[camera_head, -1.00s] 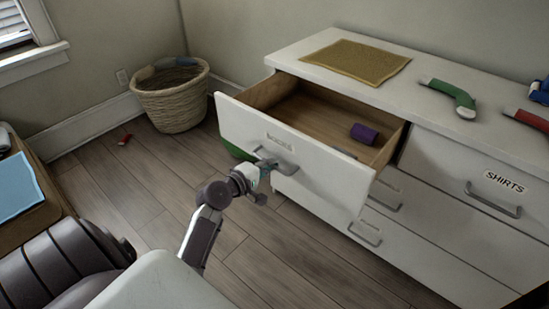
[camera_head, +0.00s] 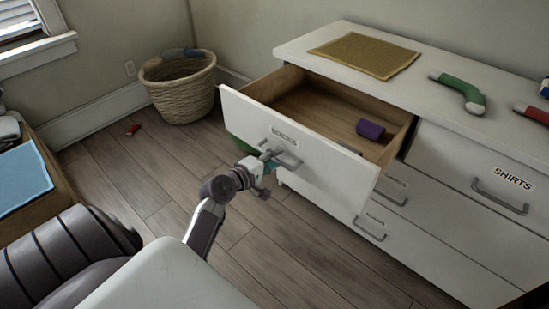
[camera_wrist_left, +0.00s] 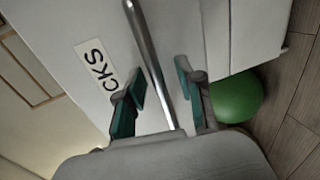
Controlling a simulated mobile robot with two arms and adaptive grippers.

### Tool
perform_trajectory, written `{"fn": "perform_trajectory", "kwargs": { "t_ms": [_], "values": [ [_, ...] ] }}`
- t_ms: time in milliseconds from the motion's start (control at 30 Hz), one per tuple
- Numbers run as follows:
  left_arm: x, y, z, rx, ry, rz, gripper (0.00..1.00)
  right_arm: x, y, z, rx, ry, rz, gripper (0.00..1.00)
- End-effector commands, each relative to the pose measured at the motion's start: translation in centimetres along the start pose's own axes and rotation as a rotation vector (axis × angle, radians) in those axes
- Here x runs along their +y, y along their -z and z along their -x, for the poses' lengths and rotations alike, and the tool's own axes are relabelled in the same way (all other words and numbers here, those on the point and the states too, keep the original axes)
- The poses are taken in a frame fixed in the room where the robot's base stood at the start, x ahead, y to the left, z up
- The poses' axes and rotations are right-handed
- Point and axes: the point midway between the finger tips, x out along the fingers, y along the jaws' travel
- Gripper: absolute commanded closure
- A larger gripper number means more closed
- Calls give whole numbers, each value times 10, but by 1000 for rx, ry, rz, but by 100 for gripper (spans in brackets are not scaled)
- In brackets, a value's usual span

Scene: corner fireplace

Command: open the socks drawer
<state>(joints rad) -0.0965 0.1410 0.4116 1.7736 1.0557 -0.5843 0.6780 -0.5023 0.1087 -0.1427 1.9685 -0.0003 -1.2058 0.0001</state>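The socks drawer (camera_head: 305,153), top left in the white dresser, stands pulled well out, its wooden inside showing. A purple rolled item (camera_head: 370,129) lies inside it. Its label and bar handle (camera_head: 283,154) are on the front; the handle also runs between my fingers in the left wrist view (camera_wrist_left: 150,50). My left gripper (camera_head: 265,168) is at the handle. Its teal-padded fingers (camera_wrist_left: 160,90) are spread on either side of the bar, with gaps visible, so it is open around the handle and not clamped. My right gripper is not in view.
A green ball (camera_wrist_left: 238,97) lies on the floor under the drawer. A wicker basket (camera_head: 180,95) stands in the corner. A mustard cloth (camera_head: 365,54) and a green sock (camera_head: 460,90) lie on the dresser top. The shirts drawer (camera_head: 480,180) is shut.

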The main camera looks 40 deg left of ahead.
Motion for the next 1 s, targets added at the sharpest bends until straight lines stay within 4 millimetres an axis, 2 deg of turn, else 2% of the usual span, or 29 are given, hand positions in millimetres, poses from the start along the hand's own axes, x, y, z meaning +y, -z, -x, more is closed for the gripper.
{"fn": "perform_trajectory", "kwargs": {
  "t_ms": [133, 233, 500, 700, 833, 1000],
  "values": [
    [0, 0, 5, 0, 0, -1, 63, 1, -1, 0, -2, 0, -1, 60],
    [-1, 0, 18, 1, 2, -2, 63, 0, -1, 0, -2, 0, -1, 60],
    [-2, 0, 76, 1, 4, -2, 63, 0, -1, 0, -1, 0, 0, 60],
    [-1, 0, 108, 0, 3, 0, 63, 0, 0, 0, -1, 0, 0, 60],
    [0, 0, 118, -1, 1, 0, 63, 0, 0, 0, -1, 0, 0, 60],
    [0, 0, 120, 0, 0, -1, 63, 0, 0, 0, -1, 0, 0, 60]
  ]
}}
